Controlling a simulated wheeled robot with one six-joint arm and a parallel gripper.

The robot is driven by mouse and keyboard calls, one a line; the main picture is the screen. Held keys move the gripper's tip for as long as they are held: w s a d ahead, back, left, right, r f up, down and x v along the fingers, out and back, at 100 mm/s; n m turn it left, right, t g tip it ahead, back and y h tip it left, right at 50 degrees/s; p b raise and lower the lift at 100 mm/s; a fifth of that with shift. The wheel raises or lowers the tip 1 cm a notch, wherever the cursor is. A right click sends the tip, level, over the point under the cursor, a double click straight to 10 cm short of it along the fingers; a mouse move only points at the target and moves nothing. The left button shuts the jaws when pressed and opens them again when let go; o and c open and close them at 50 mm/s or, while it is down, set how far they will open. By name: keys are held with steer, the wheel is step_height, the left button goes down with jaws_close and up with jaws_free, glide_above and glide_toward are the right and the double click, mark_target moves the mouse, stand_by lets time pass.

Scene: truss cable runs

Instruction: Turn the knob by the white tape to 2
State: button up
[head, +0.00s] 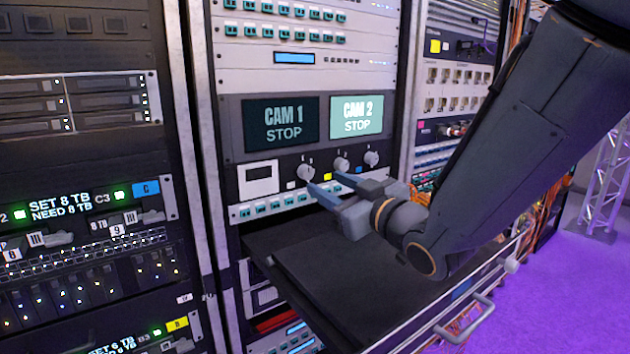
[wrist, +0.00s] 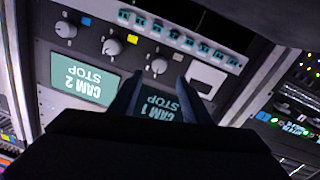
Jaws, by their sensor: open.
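Three pale round knobs sit in a row under two screens on the rack panel. The knob by the white tape (head: 306,172) is the leftmost in the head view, with the white tape (head: 291,185) at its lower left. In the upside-down wrist view this knob (wrist: 159,66) is the rightmost, just beyond my fingertips. Its dial numbers are too small to read. My gripper (head: 322,184) is open and empty, its two blue-grey fingers pointing at the panel just short of this knob. In the wrist view the fingers (wrist: 159,80) appear either side of it.
The middle knob (head: 341,164) has yellow tape (head: 327,176); the right knob (head: 371,158) has blue tape (head: 358,169). The CAM 1 screen (head: 283,123) is dark, the CAM 2 screen (head: 357,116) brighter; both read STOP. A black drawer (head: 310,255) sticks out below my gripper.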

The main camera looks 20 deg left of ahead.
mark_target(310, 172)
steer(key=p+x, duration=0.1)
steer(key=x, duration=0.6)
steer(key=shift+w+p, duration=0.1)
steer(key=shift+p, duration=0.2)
steer(key=c, duration=1.1)
steer(key=shift+o, duration=0.3)
steer(key=shift+m, duration=0.4)
steer(key=m, duration=0.4)
steer(key=shift+r+p, duration=0.1)
steer(key=shift+p, duration=0.25)
steer(key=shift+w+m+g+p, duration=0.15)
steer(key=shift+m+g+p, duration=0.3)
steer(key=shift+m, duration=1.85)
